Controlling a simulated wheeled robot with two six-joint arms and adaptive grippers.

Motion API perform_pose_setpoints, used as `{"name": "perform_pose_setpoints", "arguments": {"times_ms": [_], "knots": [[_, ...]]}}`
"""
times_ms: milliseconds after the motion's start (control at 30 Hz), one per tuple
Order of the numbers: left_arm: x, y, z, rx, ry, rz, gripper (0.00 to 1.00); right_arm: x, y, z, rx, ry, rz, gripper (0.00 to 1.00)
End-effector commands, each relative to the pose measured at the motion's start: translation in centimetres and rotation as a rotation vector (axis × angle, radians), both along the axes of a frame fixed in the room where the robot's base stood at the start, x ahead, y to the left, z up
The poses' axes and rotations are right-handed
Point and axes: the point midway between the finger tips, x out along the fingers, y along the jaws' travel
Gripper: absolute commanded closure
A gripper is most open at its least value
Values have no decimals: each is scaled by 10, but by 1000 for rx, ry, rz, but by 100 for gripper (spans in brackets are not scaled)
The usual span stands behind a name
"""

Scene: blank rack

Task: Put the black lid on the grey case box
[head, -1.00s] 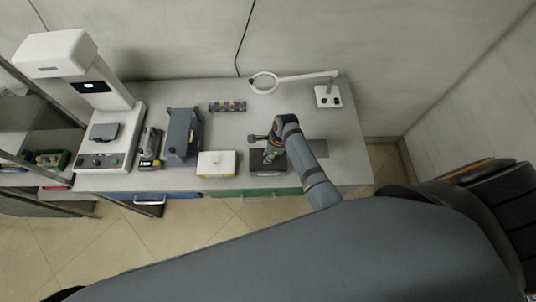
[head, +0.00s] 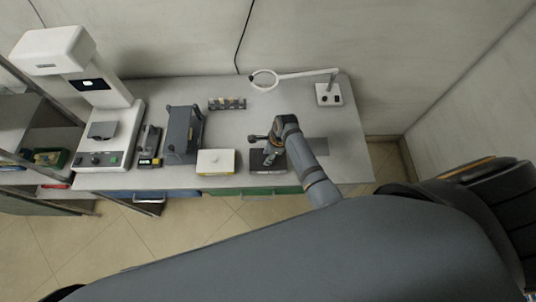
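A flat black rectangular piece (head: 256,165), which looks like the black lid, is at the front of the table, right of the middle. My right gripper (head: 270,160) points down over it from the right, and its tips are at or just above its top. The fingers are small and partly hidden by my wrist, so I cannot tell whether they are open or closed on it. Whether the grey case box is under the black piece is hidden; I cannot pick it out for certain elsewhere. My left gripper is not in view.
A white box with a yellow base (head: 216,162) stands just left of the black piece. A grey device (head: 184,134) and a white instrument (head: 110,150) are further left. A small rack (head: 227,104) and a magnifier lamp (head: 328,94) stand behind. A flat grey patch (head: 314,146) lies right.

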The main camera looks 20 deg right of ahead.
Motion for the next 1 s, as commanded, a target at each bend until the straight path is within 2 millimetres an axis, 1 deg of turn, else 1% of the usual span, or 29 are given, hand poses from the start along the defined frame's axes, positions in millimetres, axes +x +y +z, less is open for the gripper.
{"name": "perform_pose_setpoints", "arguments": {"times_ms": [333,433,567,700,800,900,1000], "knots": [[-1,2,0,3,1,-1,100,0,0,1,0,0,0,53],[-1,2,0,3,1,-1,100,0,-2,9,-1,-2,0,53],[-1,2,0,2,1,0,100,-2,-9,35,0,-4,0,53],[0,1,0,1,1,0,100,-4,-18,70,-2,-6,-1,53],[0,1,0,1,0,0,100,-6,-22,90,-1,-4,1,53],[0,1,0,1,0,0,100,-7,-26,105,-1,-2,0,53],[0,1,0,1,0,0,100,-8,-28,114,-1,-1,0,53]]}}
